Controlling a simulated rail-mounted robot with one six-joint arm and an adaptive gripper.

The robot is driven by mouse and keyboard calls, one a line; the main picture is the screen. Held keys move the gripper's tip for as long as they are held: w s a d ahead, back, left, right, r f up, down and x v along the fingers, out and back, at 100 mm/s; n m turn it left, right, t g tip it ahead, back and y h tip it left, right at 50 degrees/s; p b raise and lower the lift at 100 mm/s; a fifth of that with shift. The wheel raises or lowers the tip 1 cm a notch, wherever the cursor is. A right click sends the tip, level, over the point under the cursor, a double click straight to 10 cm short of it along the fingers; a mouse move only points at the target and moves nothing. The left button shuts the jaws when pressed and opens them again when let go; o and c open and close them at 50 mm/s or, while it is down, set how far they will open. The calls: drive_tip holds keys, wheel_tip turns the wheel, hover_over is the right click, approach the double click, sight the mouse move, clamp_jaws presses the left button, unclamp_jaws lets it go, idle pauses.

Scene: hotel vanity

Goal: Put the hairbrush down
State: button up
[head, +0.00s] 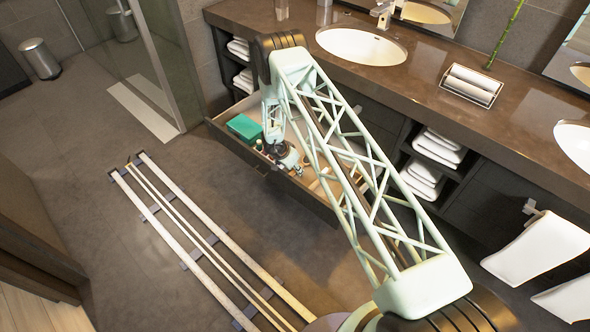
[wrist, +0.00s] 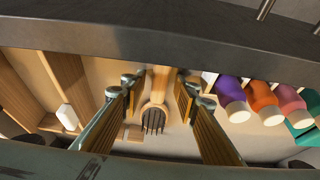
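The hairbrush (wrist: 155,103) shows in the wrist view, with a pale wooden handle and a round head with dark bristles. It appears to lie in the open drawer (head: 322,208), low between my fingers. My gripper (wrist: 158,86) is open, with one finger on each side of the brush and a visible gap to the handle on both sides. In the head view my gripper (head: 287,160) is down at the drawer, and I cannot make out the brush there.
Wooden dividers (wrist: 70,85) and a small white item (wrist: 68,116) lie left in the wrist view. A teal box (head: 244,127) sits at the drawer's left end. The counter (head: 425,72) overhangs behind.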

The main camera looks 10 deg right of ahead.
drive_tip(key=shift+r, duration=0.2)
drive_tip(key=shift+v, duration=0.95)
drive_tip(key=p+v, duration=0.2)
drive_tip(key=v, duration=0.8)
